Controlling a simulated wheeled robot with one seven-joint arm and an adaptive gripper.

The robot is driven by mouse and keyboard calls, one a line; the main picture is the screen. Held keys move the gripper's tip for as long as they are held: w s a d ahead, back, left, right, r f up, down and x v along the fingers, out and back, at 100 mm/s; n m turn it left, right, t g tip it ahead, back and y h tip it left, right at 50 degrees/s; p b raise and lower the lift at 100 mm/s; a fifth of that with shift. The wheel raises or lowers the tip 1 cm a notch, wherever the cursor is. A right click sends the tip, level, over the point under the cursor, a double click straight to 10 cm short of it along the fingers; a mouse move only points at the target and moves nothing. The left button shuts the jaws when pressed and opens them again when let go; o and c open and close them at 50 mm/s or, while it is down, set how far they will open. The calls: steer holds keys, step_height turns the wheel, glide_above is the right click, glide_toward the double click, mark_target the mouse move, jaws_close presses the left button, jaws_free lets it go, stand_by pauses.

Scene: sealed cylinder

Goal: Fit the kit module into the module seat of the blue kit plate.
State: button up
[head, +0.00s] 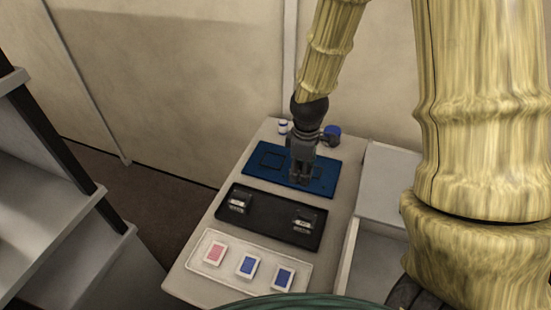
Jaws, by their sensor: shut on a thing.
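The blue kit plate (256,173) lies flat toward the far end of the beige table. A dark outlined rectangle, a recess or seat, shows on its left part. Another dark outline shows partly on the right, beside my gripper. My gripper (301,178) points down over the middle-right of the plate, with its fingertips close to the surface. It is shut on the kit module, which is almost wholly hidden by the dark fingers. I cannot tell whether the module touches the plate or sits in a seat.
A black tray (268,217) holds two small silver-and-black parts. A white tray (222,268) nearer holds one red and two blue cards. A blue cup (333,133) and small white containers (283,127) stand behind the plate. Grey open boxes (385,240) stand right of the table; shelves are left.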

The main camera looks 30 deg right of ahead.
steer(key=p, duration=0.3)
glide_above(273, 161)
steer(key=shift+d+f, duration=0.1)
steer(key=shift+f, duration=0.6)
steer(key=shift+f+p, duration=0.6)
steer(key=shift+f, duration=1.15)
steer(key=o, duration=1)
steer(key=shift+f, duration=0.15)
steer(key=shift+o, duration=0.5)
step_height(273, 161, up, 12)
steer(key=b, duration=0.2)
steer(key=shift+b, duration=0.35)
steer(key=shift+d, duration=0.1)
